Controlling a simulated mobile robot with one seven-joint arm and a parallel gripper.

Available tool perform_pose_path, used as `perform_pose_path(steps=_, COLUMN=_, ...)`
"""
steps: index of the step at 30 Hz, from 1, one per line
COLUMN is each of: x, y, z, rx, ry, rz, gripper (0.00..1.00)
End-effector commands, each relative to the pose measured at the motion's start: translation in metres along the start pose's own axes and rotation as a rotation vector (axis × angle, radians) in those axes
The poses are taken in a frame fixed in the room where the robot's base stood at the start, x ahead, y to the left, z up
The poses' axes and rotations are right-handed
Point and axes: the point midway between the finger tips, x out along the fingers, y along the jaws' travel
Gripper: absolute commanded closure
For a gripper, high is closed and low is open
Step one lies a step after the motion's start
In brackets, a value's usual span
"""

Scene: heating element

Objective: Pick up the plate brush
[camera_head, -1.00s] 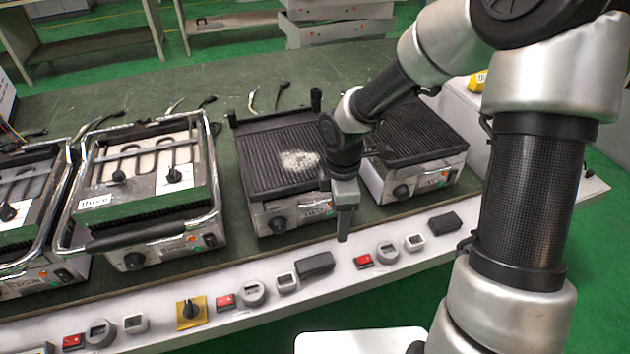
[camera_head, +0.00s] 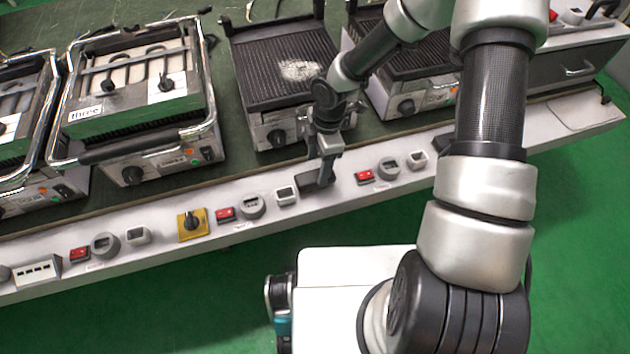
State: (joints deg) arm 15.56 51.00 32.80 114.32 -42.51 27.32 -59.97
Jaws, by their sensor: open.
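No object is plainly recognisable as the plate brush. A dark grey block (camera_head: 312,181) lies on the white front ledge below the middle grill and may be it, but its shape is too small to be sure. My gripper (camera_head: 326,178) points down at this block, open, and its fingers cover part of it. I cannot tell whether they touch it. The middle grill's ribbed plate (camera_head: 270,85) carries a white powdery patch (camera_head: 299,70).
The ledge also holds red switches (camera_head: 225,214), round grey dials (camera_head: 252,206) and a yellow knob plate (camera_head: 193,224). A grill marked "three" (camera_head: 140,90) stands left. Another ribbed grill (camera_head: 425,65) stands right, behind my arm. Green floor (camera_head: 180,310) lies in front.

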Motion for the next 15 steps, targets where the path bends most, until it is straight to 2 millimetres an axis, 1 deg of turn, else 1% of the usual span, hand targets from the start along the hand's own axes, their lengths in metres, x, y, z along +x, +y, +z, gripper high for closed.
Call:
perform_pose_path(steps=5, x=0.011, y=0.0, z=-0.001, rx=0.0, ry=0.0, rz=0.001, gripper=0.4)
perform_pose_path(steps=12, x=0.047, y=-0.002, z=-0.003, rx=0.0, ry=0.001, rz=-0.001, gripper=0.4)
perform_pose_path(steps=15, x=0.054, y=-0.002, z=-0.003, rx=0.0, ry=0.0, rz=0.001, gripper=0.4)
